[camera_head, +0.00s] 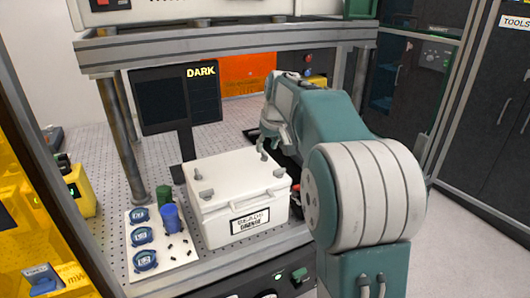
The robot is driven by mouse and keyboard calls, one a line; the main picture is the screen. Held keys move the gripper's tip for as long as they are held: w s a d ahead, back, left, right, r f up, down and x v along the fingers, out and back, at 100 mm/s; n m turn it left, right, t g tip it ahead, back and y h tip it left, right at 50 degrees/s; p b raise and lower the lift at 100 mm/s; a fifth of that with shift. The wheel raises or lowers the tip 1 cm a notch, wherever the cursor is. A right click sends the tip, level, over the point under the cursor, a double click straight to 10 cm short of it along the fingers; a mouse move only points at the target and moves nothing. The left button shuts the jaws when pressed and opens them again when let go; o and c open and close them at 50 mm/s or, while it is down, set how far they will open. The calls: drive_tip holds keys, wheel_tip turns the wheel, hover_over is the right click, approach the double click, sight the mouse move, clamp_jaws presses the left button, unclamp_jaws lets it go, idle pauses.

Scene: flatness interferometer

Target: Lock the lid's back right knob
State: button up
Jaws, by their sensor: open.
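A white box with a white lid (235,177) stands on the perforated bench, with a dark-lettered label on its front. Grey knobs sit near the lid's corners: back left (197,173), front left (208,196), front right (279,172) and back right (262,156). My gripper (264,146) is open and points down over the back right corner, close to that knob. I cannot tell whether the fingers touch the knob or stand around it. My arm comes in from the right and hides part of the bench behind the box.
A white plate (137,270) with several blue round parts lies left of the box. A dark monitor reading DARK (165,100) rises behind. A grey frame post (121,140) and overhead beam (200,48) bound the space.

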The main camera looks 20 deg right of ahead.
sight(265, 154)
drive_tip(key=shift+x, duration=1.65)
clamp_jaws()
